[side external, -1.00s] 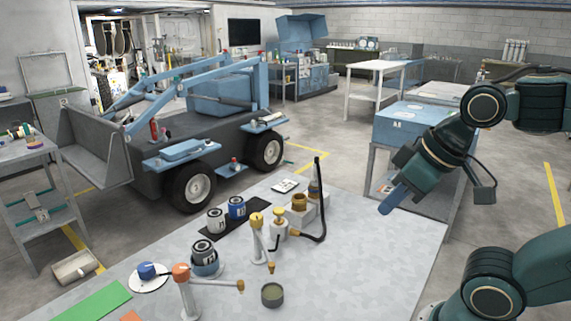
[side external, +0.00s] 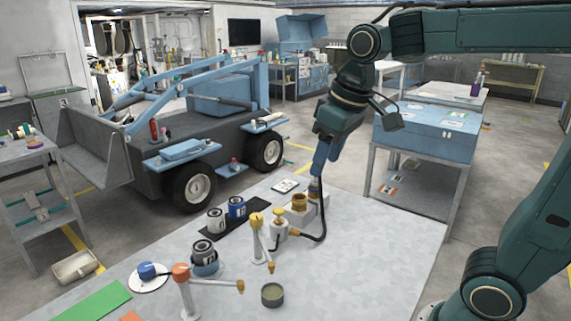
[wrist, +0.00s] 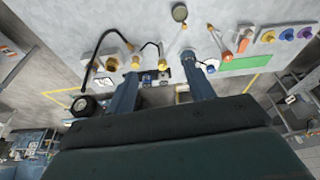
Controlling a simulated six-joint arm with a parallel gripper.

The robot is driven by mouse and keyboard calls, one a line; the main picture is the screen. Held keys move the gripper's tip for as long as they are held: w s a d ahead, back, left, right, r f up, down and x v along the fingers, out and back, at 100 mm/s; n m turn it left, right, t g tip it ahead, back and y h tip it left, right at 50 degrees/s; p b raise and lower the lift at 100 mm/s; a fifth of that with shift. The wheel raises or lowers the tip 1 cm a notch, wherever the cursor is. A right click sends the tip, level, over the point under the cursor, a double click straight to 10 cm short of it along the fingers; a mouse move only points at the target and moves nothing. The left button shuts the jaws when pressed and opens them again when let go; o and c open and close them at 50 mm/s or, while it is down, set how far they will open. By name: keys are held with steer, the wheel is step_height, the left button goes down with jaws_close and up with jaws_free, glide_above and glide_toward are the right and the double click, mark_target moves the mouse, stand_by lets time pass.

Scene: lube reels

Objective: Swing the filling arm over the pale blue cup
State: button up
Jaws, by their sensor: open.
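My gripper (side external: 320,174) is above the back of the table, near the brass fitting, and touches neither arm. In the wrist view my gripper (wrist: 163,100) has its blue fingers wide apart with nothing held.
A brass fitting on a block (side external: 299,203) and a black hose (side external: 323,225) stand at the back right. A white can (side external: 216,221) and a blue can (side external: 237,208) stand on a black mat. An olive dish (side external: 272,295) is in front. The table's right side is clear.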

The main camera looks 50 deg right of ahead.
steer(key=w+f+g, duration=0.2)
steer(key=w, duration=0.9)
steer(key=n+g, duration=0.1)
glide_above(256, 216)
step_height(256, 216, down, 6)
steer(key=shift+r, duration=0.1)
step_height(256, 216, down, 14)
steer(key=shift+r, duration=0.1)
jaws_close()
stand_by(0.3)
